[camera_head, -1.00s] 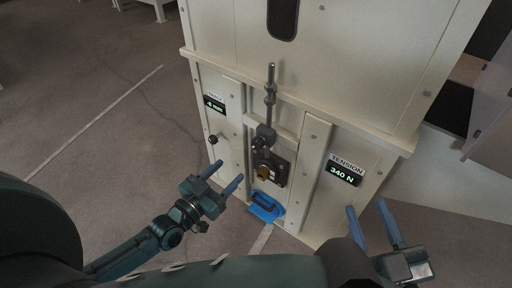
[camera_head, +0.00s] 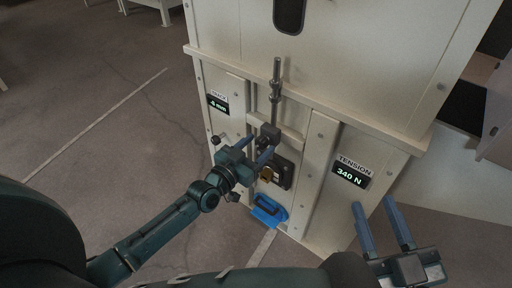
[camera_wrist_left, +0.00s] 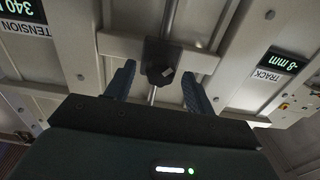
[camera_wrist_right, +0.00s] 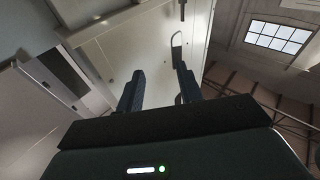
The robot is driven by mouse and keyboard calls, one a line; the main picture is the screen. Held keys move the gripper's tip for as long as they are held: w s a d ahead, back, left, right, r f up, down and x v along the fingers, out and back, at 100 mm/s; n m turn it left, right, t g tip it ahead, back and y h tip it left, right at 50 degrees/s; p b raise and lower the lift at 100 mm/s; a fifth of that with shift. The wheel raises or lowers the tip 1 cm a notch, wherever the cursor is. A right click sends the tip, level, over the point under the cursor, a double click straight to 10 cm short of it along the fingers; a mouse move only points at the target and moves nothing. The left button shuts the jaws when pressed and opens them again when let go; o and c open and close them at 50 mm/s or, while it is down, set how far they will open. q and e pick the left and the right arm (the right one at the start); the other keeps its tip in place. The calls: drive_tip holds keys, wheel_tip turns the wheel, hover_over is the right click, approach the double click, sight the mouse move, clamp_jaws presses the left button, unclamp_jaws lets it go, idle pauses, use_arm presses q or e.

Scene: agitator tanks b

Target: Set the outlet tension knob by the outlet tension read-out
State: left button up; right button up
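The tension read-out (camera_head: 349,174) on the cabinet's right front panel shows 340 N. It also shows, upside down and cut off, in the left wrist view (camera_wrist_left: 25,12). A dark block with a knob (camera_wrist_left: 161,68) sits at the lower end of a vertical threaded rod (camera_head: 275,84). In the left wrist view the knob lies between my left gripper's (camera_wrist_left: 158,75) spread fingers, with no clear contact. In the head view my left gripper (camera_head: 260,148) partly covers the block. My right gripper (camera_head: 375,207) is open and empty in front of the right panel.
A track read-out (camera_head: 218,105) is on the left panel; its value is small in the head view. A small black ball knob (camera_head: 215,139) sticks out below it. A brass-coloured lock-like part (camera_head: 266,174) and a blue tray-like piece (camera_head: 268,212) are below the rod block. Open floor lies left.

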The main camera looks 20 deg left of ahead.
use_arm(q)
drive_tip(key=c, duration=0.9)
drive_tip(key=shift+r+m+p, duration=0.25)
drive_tip(key=shift+m+p, duration=0.35)
drive_tip(key=shift+p, duration=0.2)
drive_tip(key=shift+c, duration=0.2)
drive_tip(key=shift+m+p, duration=0.45)
drive_tip(key=shift+m, duration=0.05)
drive_tip(key=shift+m+p, duration=0.35)
drive_tip(key=shift+m, duration=0.05)
drive_tip(key=shift+f+m, duration=0.25)
drive_tip(key=shift+m, duration=0.35)
drive_tip(key=o, duration=0.9)
drive_tip(key=shift+o, duration=0.3)
use_arm(e)
drive_tip(key=shift+s+d+r+n+h, duration=0.1)
drive_tip(key=shift+d+n+h, duration=0.2)
drive_tip(key=shift+n, duration=0.1)
